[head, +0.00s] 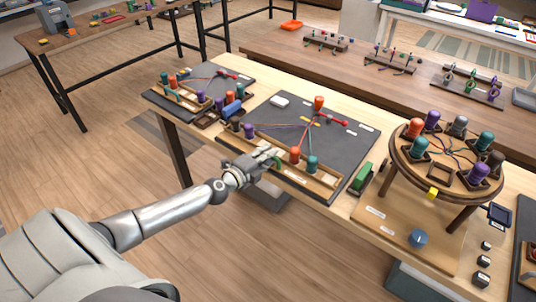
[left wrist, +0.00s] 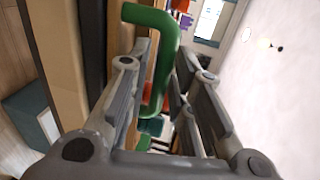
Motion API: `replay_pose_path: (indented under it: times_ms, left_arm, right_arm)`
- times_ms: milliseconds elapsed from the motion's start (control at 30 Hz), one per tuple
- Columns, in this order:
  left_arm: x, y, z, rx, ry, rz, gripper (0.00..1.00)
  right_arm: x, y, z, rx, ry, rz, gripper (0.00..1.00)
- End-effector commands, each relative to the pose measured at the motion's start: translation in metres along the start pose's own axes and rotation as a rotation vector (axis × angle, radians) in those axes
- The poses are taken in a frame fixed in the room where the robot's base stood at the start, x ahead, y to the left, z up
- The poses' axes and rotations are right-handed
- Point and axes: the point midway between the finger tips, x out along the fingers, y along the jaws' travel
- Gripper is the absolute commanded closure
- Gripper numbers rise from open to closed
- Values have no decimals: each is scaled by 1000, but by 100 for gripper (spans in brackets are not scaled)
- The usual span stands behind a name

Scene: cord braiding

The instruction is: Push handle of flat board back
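The flat board (head: 330,143) is a dark slab in the middle of the wooden table, with cords running to coloured bobbins in a wooden rack along its front edge. Its green handle (head: 276,164) is at the front edge, partly hidden by my left gripper (head: 270,156). In the left wrist view the green handle (left wrist: 158,50) is a bent bar between the two spread fingers (left wrist: 160,85). The fingers look apart, with gaps beside the bar; whether one touches it I cannot tell. My right gripper is in neither view.
A smaller dark board (head: 213,77) with bobbins lies to the left. A round braiding stand (head: 440,172) with several bobbins stands to the right. A green block (head: 362,178) lies between board and stand. Another table (head: 345,65) is behind.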

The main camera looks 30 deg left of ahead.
Motion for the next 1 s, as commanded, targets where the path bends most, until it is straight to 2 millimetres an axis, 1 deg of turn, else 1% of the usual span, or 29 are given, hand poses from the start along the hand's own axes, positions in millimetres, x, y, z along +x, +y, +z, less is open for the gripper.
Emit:
replay_pose_path:
  times_ms: [133,400,433,500,600,900,1000]
  left_arm:
    - [7,0,0,0,0,0,79]
    - [8,0,-1,0,1,0,79]
    - [8,0,0,0,1,0,80]
    - [7,0,0,0,0,0,89]
    - [7,0,0,0,0,0,100]
    - [8,0,0,0,0,1,100]
    - [15,-1,0,-2,-2,0,100]
  right_arm:
    - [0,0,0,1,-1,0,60]
    - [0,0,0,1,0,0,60]
    - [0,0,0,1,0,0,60]
    - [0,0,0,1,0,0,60]
    - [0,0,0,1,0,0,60]
    - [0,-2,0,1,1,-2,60]
    - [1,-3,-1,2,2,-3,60]
